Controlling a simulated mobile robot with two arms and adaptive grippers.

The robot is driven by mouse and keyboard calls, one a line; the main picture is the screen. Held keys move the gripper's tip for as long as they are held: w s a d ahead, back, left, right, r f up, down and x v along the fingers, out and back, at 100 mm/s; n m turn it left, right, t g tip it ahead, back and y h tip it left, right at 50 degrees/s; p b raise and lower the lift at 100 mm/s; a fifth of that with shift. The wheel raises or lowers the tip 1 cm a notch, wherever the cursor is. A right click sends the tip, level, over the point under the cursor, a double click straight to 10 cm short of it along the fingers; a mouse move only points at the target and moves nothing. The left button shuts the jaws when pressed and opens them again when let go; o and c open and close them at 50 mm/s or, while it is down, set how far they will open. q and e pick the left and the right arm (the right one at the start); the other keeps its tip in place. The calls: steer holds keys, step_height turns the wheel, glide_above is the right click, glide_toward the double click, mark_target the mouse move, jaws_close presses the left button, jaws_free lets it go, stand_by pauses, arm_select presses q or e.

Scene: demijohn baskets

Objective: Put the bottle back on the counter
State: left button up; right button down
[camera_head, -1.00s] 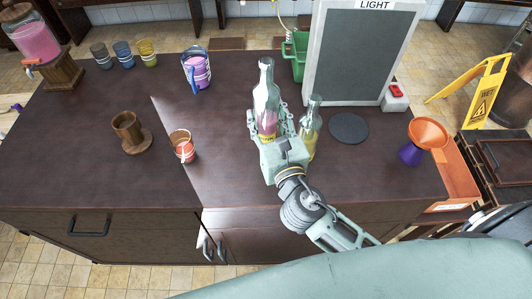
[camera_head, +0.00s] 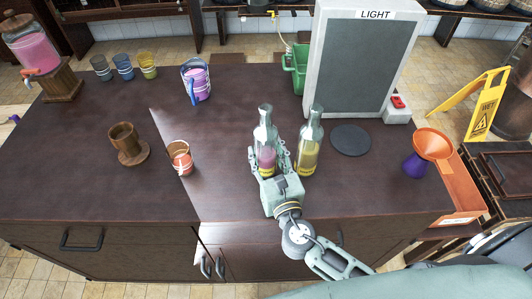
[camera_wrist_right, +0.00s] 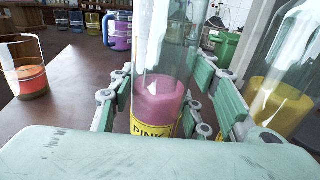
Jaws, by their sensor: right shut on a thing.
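A clear glass bottle with pink liquid and a yellow label reading "PINK" (camera_head: 265,138) is upright in my right gripper (camera_head: 268,158). The gripper's fingers are shut around its lower body, as the right wrist view shows the bottle (camera_wrist_right: 165,75) between the green finger links. Its base is hidden by the gripper, so I cannot tell whether it touches the dark wooden counter (camera_head: 215,125). A similar bottle with yellow liquid (camera_head: 310,143) stands upright just to its right. My left gripper is not in view.
A grey light box (camera_head: 358,65) and dark round disc (camera_head: 350,140) are behind and right. An orange funnel (camera_head: 432,144) stands farther right. A banded cup (camera_head: 180,158), wooden stand (camera_head: 126,145) and purple jug (camera_head: 196,80) are left. The counter between cup and pink bottle is clear.

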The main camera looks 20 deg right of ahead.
steer(key=c, duration=0.9)
jaws_free()
steer(key=shift+f, duration=0.1)
steer(key=shift+c, duration=0.2)
steer(key=shift+s, duration=0.15)
steer(key=s+b, duration=0.3)
steer(key=s, duration=0.7)
steer(key=shift+s+a, duration=0.15)
steer(key=shift+s, duration=0.75)
